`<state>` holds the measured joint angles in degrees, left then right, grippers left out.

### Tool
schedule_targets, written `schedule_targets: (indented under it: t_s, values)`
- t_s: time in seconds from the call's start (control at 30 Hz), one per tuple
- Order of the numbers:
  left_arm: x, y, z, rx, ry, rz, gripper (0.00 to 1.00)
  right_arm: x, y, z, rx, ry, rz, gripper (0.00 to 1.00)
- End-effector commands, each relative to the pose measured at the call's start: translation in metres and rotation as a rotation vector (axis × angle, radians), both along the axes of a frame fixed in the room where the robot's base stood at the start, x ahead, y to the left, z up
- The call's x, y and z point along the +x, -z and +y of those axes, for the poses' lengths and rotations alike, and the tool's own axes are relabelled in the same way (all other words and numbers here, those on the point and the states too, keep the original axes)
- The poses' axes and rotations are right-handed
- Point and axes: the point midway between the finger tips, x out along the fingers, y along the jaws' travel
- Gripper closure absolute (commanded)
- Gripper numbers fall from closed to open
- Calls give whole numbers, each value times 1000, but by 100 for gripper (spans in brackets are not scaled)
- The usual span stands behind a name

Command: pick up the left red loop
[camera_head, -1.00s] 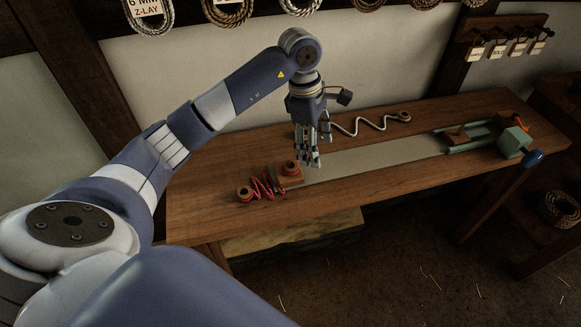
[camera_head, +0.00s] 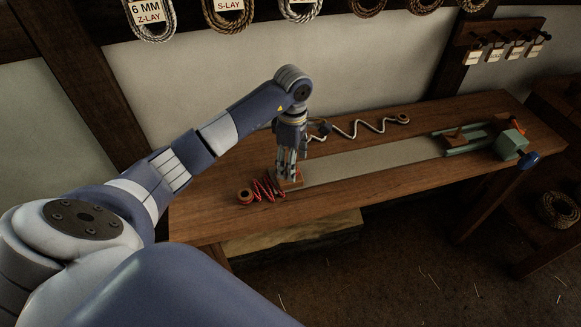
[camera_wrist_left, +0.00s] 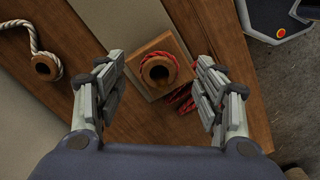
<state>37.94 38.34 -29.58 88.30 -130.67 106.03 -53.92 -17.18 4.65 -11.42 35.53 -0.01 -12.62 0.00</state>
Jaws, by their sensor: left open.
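In the left wrist view, a red loop (camera_wrist_left: 172,61) lies around the top of a round wooden post with a dark hole, on a square wooden block (camera_wrist_left: 143,84). My left gripper (camera_wrist_left: 155,82) is open, with one finger on each side of that post. In the head view my left gripper (camera_head: 287,178) is low over the block (camera_head: 296,184) and hides most of the post. Red cord (camera_head: 265,188) zigzags from there to another wooden post (camera_head: 244,196) at the left. My right gripper is in neither view.
A white rope (camera_head: 360,128) runs wavily along the back of the wooden bench (camera_head: 220,216) between round wooden ends. A green clamp-like fixture (camera_head: 510,142) with a blue knob stands at the bench's right end. The pale strip (camera_head: 375,158) along the bench is clear.

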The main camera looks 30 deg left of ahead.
Motion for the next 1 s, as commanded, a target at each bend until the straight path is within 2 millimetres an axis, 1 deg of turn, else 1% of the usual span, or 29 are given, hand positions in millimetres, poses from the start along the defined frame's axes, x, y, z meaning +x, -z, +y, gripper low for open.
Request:
schedule_targets:
  t_s: [0.03,0.1,0.17,0.4,0.43,0.47,0.5,0.57,0.6,0.9,1.0]
  values:
    - [-1,7,-1,-2,0,3,37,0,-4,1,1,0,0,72]
    - [0,14,-1,-2,-1,1,37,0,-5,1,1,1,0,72]
    - [0,18,0,-1,0,0,37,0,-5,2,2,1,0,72]
    - [0,20,0,0,1,-2,37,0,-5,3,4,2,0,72]
    - [0,20,0,0,1,-2,41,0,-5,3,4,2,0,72]
    - [0,20,0,0,1,-2,48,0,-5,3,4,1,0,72]
    - [0,20,0,0,1,-2,57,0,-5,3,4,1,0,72]
    - [0,20,0,0,1,-2,70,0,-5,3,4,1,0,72]
    - [0,20,0,0,1,-2,74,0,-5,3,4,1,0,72]
    - [0,20,0,0,0,-2,74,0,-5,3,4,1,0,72]
    - [0,15,1,1,-1,-3,74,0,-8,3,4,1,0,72]
